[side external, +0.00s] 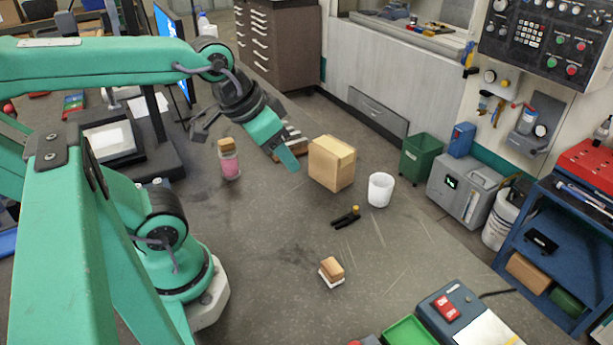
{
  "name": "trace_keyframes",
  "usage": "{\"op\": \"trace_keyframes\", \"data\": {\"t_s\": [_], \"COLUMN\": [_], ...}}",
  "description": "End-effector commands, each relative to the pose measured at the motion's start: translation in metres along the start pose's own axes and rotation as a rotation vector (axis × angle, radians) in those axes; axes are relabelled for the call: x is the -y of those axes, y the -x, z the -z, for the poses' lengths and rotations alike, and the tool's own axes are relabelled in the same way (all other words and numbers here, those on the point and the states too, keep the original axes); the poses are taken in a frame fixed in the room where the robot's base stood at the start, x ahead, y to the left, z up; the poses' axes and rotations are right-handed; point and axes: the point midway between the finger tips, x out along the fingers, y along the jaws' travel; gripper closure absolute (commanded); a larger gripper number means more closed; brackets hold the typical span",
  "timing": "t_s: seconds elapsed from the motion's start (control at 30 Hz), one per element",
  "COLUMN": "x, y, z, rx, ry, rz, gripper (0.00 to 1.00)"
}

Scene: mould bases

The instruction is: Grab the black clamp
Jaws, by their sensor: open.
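The black clamp (346,217) lies on the grey work surface near the middle of the side external view. It is small and dark, with an orange-yellow piece at its upper right end. My gripper (246,150) is up and to the left of the clamp, apart from it. Its jaws are spread, with a wide green jaw on the right and a dark jaw on the left. I see nothing held between them.
A cardboard box (331,164) and a white cup (380,189) stand just beyond the clamp. A small tan-and-white block (331,271) lies nearer the camera. The surface around the clamp's near side is clear.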

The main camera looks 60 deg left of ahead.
Motion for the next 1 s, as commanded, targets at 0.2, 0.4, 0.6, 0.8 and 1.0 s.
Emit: {"op": "trace_keyframes", "data": {"t_s": [0.2, 0.4, 0.6, 0.8, 1.0], "x": [0.001, 0.002, 0.004, 0.007, 0.010], "y": [-0.007, -0.023, -0.047, -0.076, -0.111], "z": [0.009, 0.027, 0.047, 0.064, 0.078], "rx": [0.031, 0.088, 0.156, 0.223, 0.290], "ry": [0.004, 0.012, 0.021, 0.029, 0.038], "rz": [0.002, 0.004, 0.007, 0.009, 0.011], "gripper": [0.53, 0.53, 0.53, 0.53, 0.53]}}
